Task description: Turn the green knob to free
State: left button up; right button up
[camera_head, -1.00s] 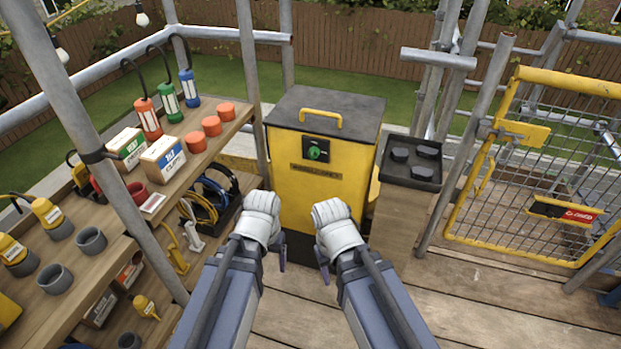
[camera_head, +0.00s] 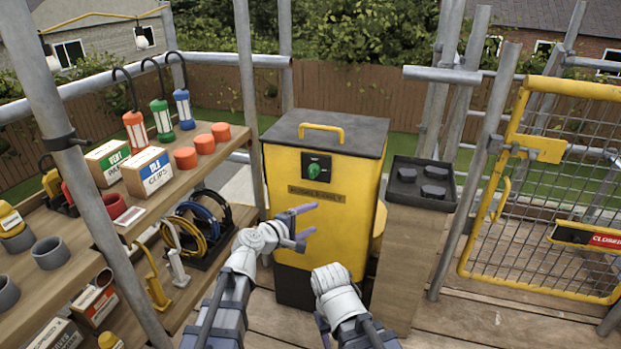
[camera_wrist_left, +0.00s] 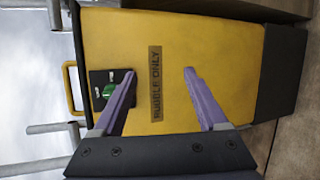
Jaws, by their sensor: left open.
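The green knob (camera_head: 314,170) sits on a small black plate (camera_head: 317,160) high on the front of a yellow box (camera_head: 348,200) with a dark lid. In the left wrist view the knob (camera_wrist_left: 108,90) and its plate lie at the left, partly behind one finger. My left gripper (camera_head: 300,226) is open and empty, in front of the box and below the knob; its purple fingers point toward the box, and it also shows in the left wrist view (camera_wrist_left: 159,72). My right gripper (camera_head: 322,322) is lower, in front of the box's base; its fingers are mostly hidden.
A wooden shelf (camera_head: 215,158) with lamps, cartons and cups stands at the left. A dark tray (camera_head: 408,190) with round black pieces sits on a post right of the box. A yellow mesh gate (camera_head: 560,190) is at the right.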

aim_at(311, 174)
pick_arm(q)
jog(key=w+a+r+n+t+y, duration=0.25)
jog(key=w+r+n+t, duration=0.3)
jog(key=n, duration=0.45)
jog(key=shift+g+h, duration=0.25)
jog(key=shift+g, duration=0.1)
jog(key=shift+a+r+x, duration=0.1)
jog(key=shift+x, duration=1.3)
jog(key=shift+a+r+x, duration=0.1)
jog(key=shift+r+x, duration=0.05)
jog(key=shift+x, duration=1.2)
jog(key=shift+a+r+x, duration=0.1)
jog(key=shift+x, duration=1.3)
jog(key=shift+w, duration=0.1)
jog(key=shift+c, duration=0.4)
grip_shut()
